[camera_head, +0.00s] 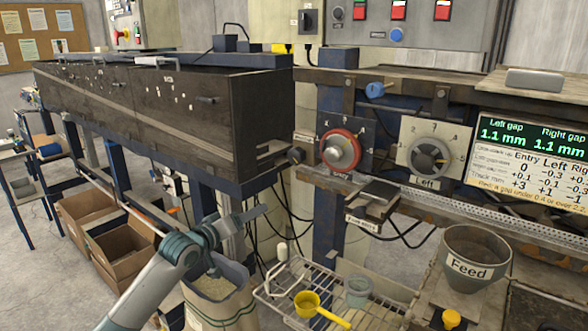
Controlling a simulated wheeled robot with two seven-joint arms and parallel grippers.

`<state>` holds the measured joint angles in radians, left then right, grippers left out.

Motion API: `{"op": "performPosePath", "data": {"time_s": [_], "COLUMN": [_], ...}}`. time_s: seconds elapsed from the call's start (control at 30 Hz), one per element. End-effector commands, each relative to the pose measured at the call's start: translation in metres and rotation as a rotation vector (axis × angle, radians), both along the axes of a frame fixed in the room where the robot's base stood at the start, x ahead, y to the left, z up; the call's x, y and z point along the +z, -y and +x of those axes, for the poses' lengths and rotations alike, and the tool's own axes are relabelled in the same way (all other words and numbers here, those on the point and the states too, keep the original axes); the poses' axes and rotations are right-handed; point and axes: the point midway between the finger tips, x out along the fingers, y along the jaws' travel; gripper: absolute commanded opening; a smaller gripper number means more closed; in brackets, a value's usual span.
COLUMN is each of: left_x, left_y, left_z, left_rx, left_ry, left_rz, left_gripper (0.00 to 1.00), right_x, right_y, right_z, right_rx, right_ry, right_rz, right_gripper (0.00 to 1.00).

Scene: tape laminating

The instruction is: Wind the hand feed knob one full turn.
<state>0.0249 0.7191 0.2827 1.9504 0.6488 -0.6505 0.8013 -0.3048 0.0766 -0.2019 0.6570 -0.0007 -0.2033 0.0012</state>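A dark round knob (296,155) sticks out beside the right end of the long dark housing; I cannot read a label that names it the hand feed knob. To its right are a red-rimmed dial (342,150) on a dark plate and a grey dial (428,158) on a pale plate marked "Left". My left gripper (265,210) is below and left of the dark knob, above the bag, and touches no knob. Its dark fingertips point right, seen nearly edge-on, so their gap does not show. My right gripper is not in view.
A display (528,158) shows both gaps at 1.1 mm. A hopper marked "Feed" (470,268), a wire rack (280,290) with a yellow scoop (308,303), and a small shelf (378,194) stand below the dials. An open bag (215,285) is under my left gripper.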

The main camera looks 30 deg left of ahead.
Motion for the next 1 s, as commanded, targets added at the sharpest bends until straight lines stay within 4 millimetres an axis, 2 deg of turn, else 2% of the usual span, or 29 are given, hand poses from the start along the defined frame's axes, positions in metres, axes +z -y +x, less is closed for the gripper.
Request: {"op": "performPosePath", "data": {"time_s": [0.03,0.1,0.2,0.3,0.77,1.0], "left_x": [0.04,0.081,0.12,0.138,0.142,0.144], "left_y": [0.008,0.019,0.032,0.04,0.042,0.042], "left_z": [-0.004,-0.011,-0.021,-0.027,-0.027,-0.012], "left_rx": [-0.023,-0.051,-0.084,-0.101,-0.105,-0.104], "left_ry": [0.045,0.089,0.132,0.149,0.154,0.154], "left_rz": [-0.004,-0.021,-0.034,-0.041,-0.043,-0.046], "left_gripper": [0.57,0.57,0.57,0.57,0.57,0.57], "right_x": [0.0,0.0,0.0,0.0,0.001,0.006], "right_y": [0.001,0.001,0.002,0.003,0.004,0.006], "right_z": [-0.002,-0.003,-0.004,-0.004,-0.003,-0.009], "right_rx": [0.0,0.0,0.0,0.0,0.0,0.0], "right_ry": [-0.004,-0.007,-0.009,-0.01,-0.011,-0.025], "right_rz": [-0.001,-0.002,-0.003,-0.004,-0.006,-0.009], "right_gripper": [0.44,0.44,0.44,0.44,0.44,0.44]}}
